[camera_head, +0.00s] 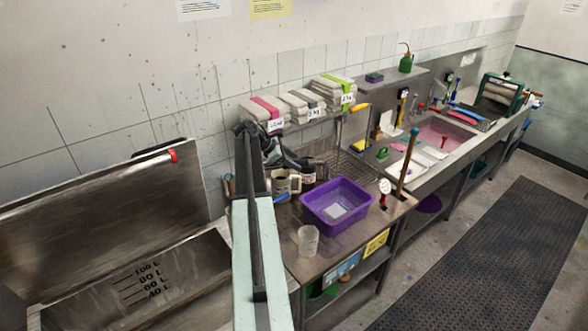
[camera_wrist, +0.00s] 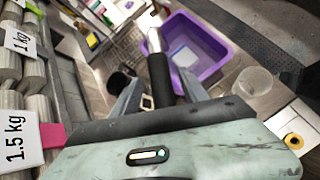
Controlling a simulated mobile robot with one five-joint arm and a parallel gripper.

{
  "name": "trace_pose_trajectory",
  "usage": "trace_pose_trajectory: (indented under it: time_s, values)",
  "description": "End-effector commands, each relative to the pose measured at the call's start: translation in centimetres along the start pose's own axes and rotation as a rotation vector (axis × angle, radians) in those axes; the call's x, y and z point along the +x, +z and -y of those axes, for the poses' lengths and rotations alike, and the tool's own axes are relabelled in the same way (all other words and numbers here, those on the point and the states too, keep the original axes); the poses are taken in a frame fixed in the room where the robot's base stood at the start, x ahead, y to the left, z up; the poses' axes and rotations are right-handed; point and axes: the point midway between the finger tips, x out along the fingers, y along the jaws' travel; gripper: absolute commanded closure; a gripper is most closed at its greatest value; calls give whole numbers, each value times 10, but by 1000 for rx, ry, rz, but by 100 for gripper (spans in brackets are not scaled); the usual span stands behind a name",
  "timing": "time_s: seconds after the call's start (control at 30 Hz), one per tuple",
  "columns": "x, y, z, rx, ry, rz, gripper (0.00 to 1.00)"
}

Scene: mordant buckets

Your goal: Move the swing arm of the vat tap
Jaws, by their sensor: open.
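The steel vat (camera_head: 165,285) with litre marks stands at the left in the head view. A dark bar with a red end (camera_head: 174,156) sits at the top of its raised back panel; I cannot tell if this is the tap's swing arm. My gripper (camera_wrist: 158,76) is open, over the bench right of the vat. In the wrist view a black-sleeved rod with a bright metal end (camera_wrist: 153,40) shows between the fingers. I cannot tell what it belongs to or whether the fingers touch it. In the head view my arm hides part of the bench and vat edge.
A purple tub (camera_head: 360,217) and a clear beaker (camera_head: 308,240) stand on the bench near my gripper. A mug (camera_head: 281,184) is close to it. Weighted bundles (camera_head: 303,105) lie on the shelf behind. The sink bench (camera_head: 445,165) is at right; the floor mat (camera_head: 480,265) is clear.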

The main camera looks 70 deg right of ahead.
Motion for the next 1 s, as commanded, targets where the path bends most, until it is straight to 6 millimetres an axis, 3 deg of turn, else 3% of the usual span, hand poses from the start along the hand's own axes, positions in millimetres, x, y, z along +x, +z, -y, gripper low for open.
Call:
trace_pose_trajectory:
  time_s: [0.03, 0.1, 0.33, 0.37, 0.53, 1.0]
  values:
    - [12, -5, 0, 0, 0, 0, 48]
    - [17, -3, 0, 0, 1, 0, 48]
    - [16, -1, 0, -1, 1, -1, 48]
    - [16, -1, 0, -1, 1, -1, 53]
    - [15, -1, 0, -1, 2, -1, 100]
    - [15, -2, -1, -2, 2, -1, 100]
